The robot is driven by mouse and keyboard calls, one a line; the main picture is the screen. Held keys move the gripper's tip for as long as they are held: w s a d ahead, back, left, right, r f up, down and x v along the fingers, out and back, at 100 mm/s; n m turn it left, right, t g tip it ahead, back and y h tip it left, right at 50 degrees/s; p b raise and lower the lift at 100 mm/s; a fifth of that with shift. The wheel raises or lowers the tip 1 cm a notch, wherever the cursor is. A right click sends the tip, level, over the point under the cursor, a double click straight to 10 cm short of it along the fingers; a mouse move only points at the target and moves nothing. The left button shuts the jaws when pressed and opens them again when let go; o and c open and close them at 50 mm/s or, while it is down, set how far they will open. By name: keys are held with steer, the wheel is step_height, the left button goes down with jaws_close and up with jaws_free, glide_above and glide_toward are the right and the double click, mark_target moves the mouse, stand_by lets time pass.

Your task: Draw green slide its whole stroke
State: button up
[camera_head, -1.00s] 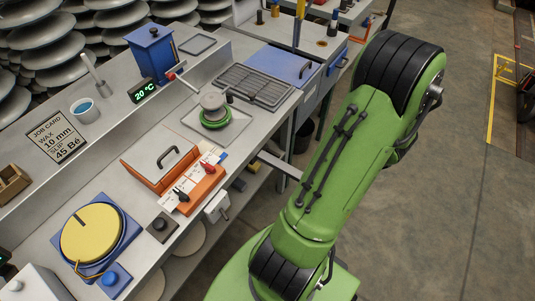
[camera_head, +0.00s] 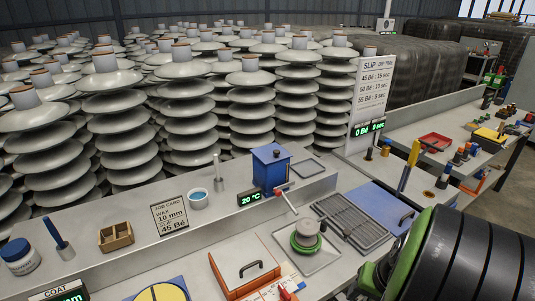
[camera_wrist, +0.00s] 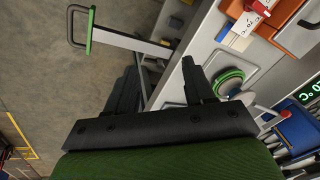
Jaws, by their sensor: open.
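In the wrist view a pale flat slide bar (camera_wrist: 130,42) sticks out from the bench's front side over the floor. Its outer end carries a green strip (camera_wrist: 90,30) and a dark loop handle (camera_wrist: 71,26). In the head view neither slide nor gripper shows.
A grey part in a green ring (camera_head: 306,240) stands on the bench, also in the wrist view (camera_wrist: 230,82). An orange box (camera_head: 243,272), a blue box (camera_head: 271,166) and a black rack (camera_head: 350,221) are near. Open floor (camera_wrist: 40,80) lies left in the wrist view.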

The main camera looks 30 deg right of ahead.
steer(key=w+a+r+n+t+p, duration=0.1)
steer(key=w+a+r+n+p, duration=0.1)
steer(key=a+r+n, duration=0.5)
steer(key=a+r+p, duration=0.1)
steer(key=a+r, duration=0.5)
steer(key=a, duration=0.2)
steer(key=shift+w+r+h, duration=0.15)
steer(key=shift+w+h, duration=0.1)
steer(key=shift+h, duration=0.05)
steer(key=s+a+r+n, duration=0.1)
steer(key=a, duration=0.1)
steer(key=s+a+r+n+t, duration=0.1)
steer(key=a+r, duration=0.1)
steer(key=s+a+r+n+p, duration=0.1)
steer(key=s, duration=0.1)
steer(key=shift+a+r+t, duration=0.15)
steer(key=shift+a+t, duration=0.15)
steer(key=shift+a, duration=0.1)
steer(key=shift+c, duration=0.4)
steer(key=shift+s, duration=0.1)
steer(key=shift+c, duration=1)
steer(key=shift+a, duration=0.1)
